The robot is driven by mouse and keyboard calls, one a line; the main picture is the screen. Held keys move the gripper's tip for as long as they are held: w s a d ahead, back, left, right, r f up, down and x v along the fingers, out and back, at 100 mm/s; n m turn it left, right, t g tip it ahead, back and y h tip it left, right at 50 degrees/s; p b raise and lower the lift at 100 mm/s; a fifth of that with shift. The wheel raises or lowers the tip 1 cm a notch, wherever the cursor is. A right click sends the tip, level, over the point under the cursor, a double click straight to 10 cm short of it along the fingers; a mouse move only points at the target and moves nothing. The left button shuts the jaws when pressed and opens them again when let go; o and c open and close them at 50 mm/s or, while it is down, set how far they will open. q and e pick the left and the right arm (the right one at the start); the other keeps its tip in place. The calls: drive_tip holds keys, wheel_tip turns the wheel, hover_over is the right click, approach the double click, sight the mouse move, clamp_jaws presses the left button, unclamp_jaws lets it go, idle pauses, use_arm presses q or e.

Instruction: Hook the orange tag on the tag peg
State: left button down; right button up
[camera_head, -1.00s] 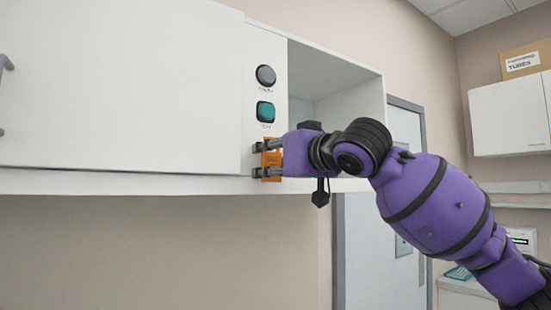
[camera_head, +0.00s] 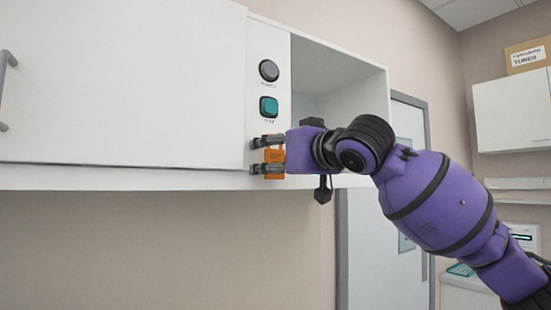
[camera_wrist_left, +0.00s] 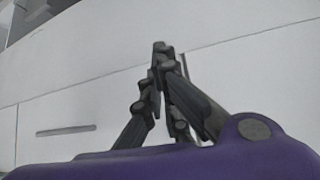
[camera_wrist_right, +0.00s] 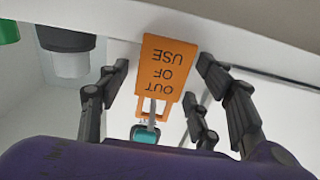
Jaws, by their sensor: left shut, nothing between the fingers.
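The orange tag (camera_wrist_right: 168,68) reads "OUT OF USE", upside down in the right wrist view. In the head view the tag (camera_head: 274,158) shows between the fingers of my right gripper (camera_head: 261,156) at the cabinet's lower front panel; the peg is hidden there. My left gripper (camera_wrist_left: 161,48) is shut and empty, seen only in the left wrist view.
A round dark knob (camera_head: 268,71) and a teal square button (camera_head: 268,107) sit on the panel above the tag. An open cabinet bay (camera_head: 335,75) lies to the right, and a large white door (camera_head: 120,80) to the left.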

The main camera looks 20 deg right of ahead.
drive_tip(key=shift+s, duration=0.15)
drive_tip(key=s+d, duration=0.1)
drive_tip(key=s, duration=1)
drive_tip(key=shift+s+d, duration=0.35)
